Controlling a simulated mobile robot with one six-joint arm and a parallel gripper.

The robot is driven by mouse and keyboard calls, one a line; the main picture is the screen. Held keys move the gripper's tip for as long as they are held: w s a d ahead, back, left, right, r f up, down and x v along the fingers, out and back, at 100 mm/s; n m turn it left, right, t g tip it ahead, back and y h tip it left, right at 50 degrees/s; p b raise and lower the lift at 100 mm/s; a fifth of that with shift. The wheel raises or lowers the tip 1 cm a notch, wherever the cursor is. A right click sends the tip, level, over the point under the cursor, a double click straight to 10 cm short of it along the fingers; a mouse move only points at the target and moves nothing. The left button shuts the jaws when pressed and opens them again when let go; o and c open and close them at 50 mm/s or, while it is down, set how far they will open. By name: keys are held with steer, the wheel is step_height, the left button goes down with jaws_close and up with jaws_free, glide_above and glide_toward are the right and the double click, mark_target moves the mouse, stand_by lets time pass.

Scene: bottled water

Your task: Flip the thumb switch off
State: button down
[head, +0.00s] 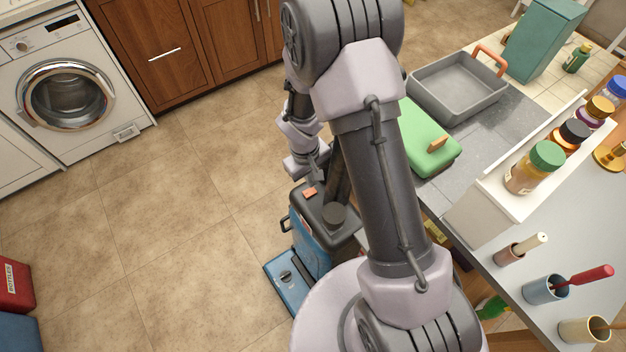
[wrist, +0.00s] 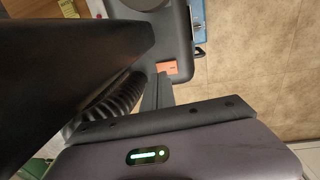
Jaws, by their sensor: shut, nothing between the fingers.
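The orange thumb switch (head: 310,192) sits on the dark grey top of a blue upright floor machine (head: 310,240). In the wrist view the switch (wrist: 167,68) shows as a small orange block near the edge of the grey top. My gripper (head: 315,181) is shut and empty, pointing down just above the switch. In the wrist view the closed fingers (wrist: 160,80) end right beside the switch's lower edge. I cannot tell whether they touch it. Which way the switch is set is too small to tell.
The machine's dark handle (wrist: 75,60) and a ribbed hose (wrist: 112,100) stand close left of my fingers in the wrist view. The counter (head: 480,130) on the right holds a grey tray (head: 458,88), a green case (head: 425,135) and several jars. Open tiled floor (head: 170,220) lies left.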

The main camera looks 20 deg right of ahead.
mark_target(316, 190)
step_height(316, 190, up, 10)
steer(key=d+p, duration=0.1)
steer(key=p, duration=0.2)
steer(key=shift+w+d, duration=0.15)
steer(key=shift+d, duration=0.05)
